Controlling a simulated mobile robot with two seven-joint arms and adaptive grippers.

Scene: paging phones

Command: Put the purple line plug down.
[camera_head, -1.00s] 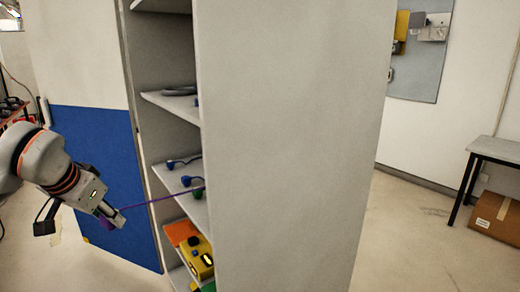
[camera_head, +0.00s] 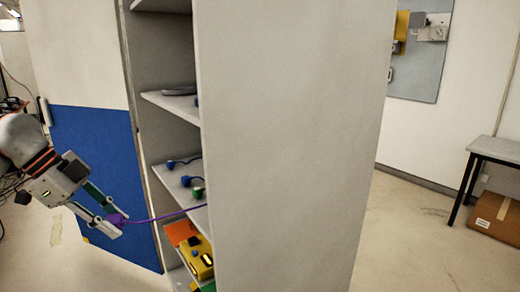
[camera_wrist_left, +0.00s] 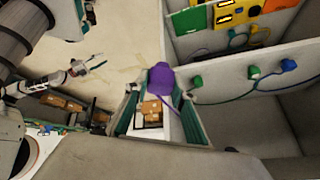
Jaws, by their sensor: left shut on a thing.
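The purple line plug (camera_head: 117,219) is held at the fingertips of my left gripper (camera_head: 114,222), in the air to the left of the shelf unit. Its purple cord runs right to a shelf. In the left wrist view the purple plug (camera_wrist_left: 162,78) sits between the two finger ends of my left gripper (camera_wrist_left: 164,88). My right gripper (camera_wrist_left: 90,65) appears small at the left of the wrist view, and its jaws are too small to read.
Blue and green plugs (camera_head: 197,193) stand on the middle shelf (camera_head: 182,178) with cords. A yellow phone (camera_head: 200,262) and an orange one (camera_head: 181,232) are below.

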